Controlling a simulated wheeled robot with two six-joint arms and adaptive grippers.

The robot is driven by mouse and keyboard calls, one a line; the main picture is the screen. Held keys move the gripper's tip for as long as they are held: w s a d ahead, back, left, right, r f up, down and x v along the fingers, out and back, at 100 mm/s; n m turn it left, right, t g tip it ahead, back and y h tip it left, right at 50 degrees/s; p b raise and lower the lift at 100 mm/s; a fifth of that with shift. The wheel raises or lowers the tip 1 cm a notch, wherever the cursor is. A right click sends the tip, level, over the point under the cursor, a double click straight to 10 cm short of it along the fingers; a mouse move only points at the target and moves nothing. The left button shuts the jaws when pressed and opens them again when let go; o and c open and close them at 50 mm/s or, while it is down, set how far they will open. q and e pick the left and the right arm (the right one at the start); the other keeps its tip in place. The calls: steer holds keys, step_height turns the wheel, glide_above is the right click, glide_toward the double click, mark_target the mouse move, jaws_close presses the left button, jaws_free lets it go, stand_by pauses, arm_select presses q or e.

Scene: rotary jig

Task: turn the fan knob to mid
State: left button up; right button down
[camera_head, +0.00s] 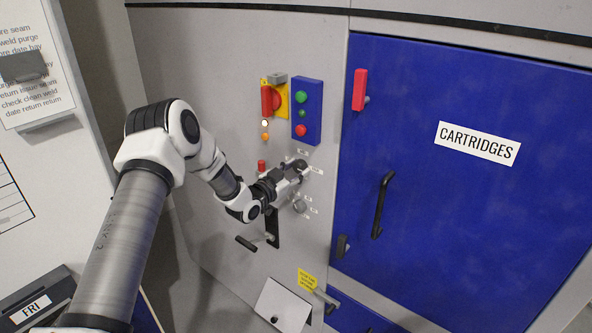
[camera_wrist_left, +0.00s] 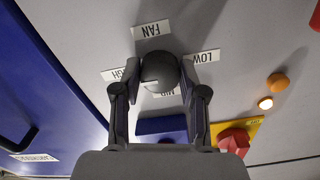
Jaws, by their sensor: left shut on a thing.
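The fan knob (camera_wrist_left: 160,70) is a dark round knob on the grey panel. In the left wrist view the picture is upside down, with the FAN label (camera_wrist_left: 151,29) above the knob, LOW (camera_wrist_left: 204,57) to its right and HIGH (camera_wrist_left: 121,72) to its left. The MID label (camera_wrist_left: 168,91) is partly hidden below the knob. My left gripper (camera_wrist_left: 160,88) is shut on the knob, one finger on each side. In the head view my left gripper (camera_head: 298,169) reaches the panel and largely covers the knob. I cannot tell which label the knob points to. My right gripper is not in view.
A second knob (camera_head: 300,206) sits just below. A red button (camera_head: 262,166), a black lever (camera_head: 271,228), a red switch on a yellow plate (camera_head: 273,99) and a blue button box (camera_head: 307,111) are nearby. The blue cartridges door (camera_head: 440,200) with its handle stands right.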

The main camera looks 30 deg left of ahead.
arm_select(q)
steer(key=n+b, duration=0.4)
steer(key=shift+f, duration=0.1)
steer(key=n+b, duration=0.3)
steer(key=n, duration=0.1)
steer(key=shift+b, duration=0.4)
steer(key=n+b, duration=0.3)
steer(key=n, duration=0.2)
steer(key=shift+r, duration=0.2)
steer(key=n+b, duration=0.2)
steer(key=n, duration=0.2)
steer(key=shift+r+n, duration=0.15)
steer(key=shift+n, duration=0.25)
steer(key=o, duration=1.1)
steer(key=shift+o, duration=0.2)
